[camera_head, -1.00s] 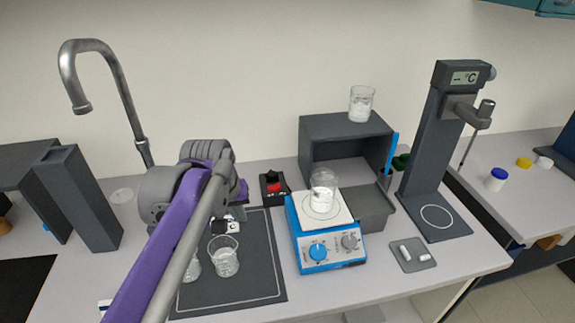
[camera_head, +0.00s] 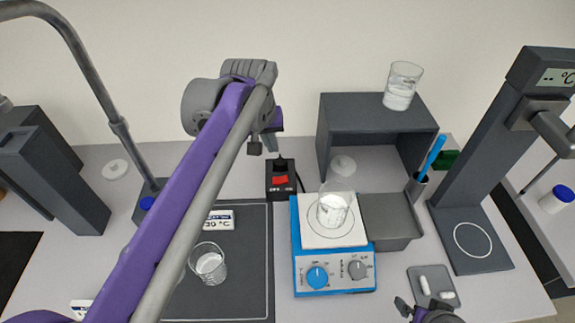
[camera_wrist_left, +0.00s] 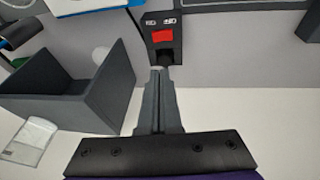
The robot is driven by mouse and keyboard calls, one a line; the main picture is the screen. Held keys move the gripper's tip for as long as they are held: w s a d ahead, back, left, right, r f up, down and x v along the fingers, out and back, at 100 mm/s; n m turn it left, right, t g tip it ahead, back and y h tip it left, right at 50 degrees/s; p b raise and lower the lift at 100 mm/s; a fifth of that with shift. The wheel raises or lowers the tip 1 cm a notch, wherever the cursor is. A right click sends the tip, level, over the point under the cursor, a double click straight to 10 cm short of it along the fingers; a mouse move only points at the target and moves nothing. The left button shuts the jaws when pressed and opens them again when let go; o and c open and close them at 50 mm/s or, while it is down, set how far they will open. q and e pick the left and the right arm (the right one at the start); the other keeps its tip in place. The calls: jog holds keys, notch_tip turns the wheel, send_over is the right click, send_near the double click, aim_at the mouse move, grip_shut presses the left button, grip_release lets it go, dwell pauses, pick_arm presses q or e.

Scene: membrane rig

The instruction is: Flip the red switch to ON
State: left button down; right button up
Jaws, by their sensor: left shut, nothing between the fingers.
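The red switch (camera_head: 280,180) is a rocker on a small black box at the back of the bench, left of the blue hotplate. In the left wrist view the red rocker (camera_wrist_left: 162,36) shows with two small white labels beside it, too small to read. Its ON or OFF position cannot be told. My left gripper (camera_head: 255,148) is shut and empty, behind and a little left of the box in the head view. In the left wrist view its fingertips (camera_wrist_left: 160,73) point at the box end near the rocker; contact cannot be told. My right gripper (camera_head: 422,308) shows partly at the bottom edge.
The blue hotplate (camera_head: 306,270) bears a beaker (camera_head: 333,210) close right of the switch. A dark shelf (camera_head: 345,112) with another beaker (camera_head: 402,86) on top stands behind. A dark mat (camera_head: 245,270) with a beaker (camera_head: 208,264) lies left. A faucet (camera_head: 95,85) rises farther left.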

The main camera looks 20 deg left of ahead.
aim_at(286, 176)
pick_arm(q)
jog(key=shift+s, duration=0.1)
pick_arm(e)
jog(key=shift+s, duration=0.1)
pick_arm(q)
jog(key=x, duration=0.8)
jog(key=d+x, duration=0.1)
jog(key=x, duration=0.4)
jog(key=shift+d, duration=0.1)
pick_arm(e)
jog(key=shift+f, duration=0.3)
pick_arm(q)
jog(key=shift+d+f, duration=0.15)
jog(key=shift+f, duration=0.3)
jog(key=shift+d+f+y+b, duration=0.3)
jog(key=shift+d+f+b, duration=0.05)
jog(key=shift+f+b, duration=0.1)
pick_arm(e)
jog(key=shift+s+f, duration=0.2)
jog(key=shift+f, duration=0.2)
pick_arm(q)
jog(key=shift+r+g, duration=0.1)
jog(key=shift+g, duration=0.2)
pick_arm(e)
jog(key=shift+r, duration=0.1)
pick_arm(q)
jog(key=shift+a, duration=0.25)
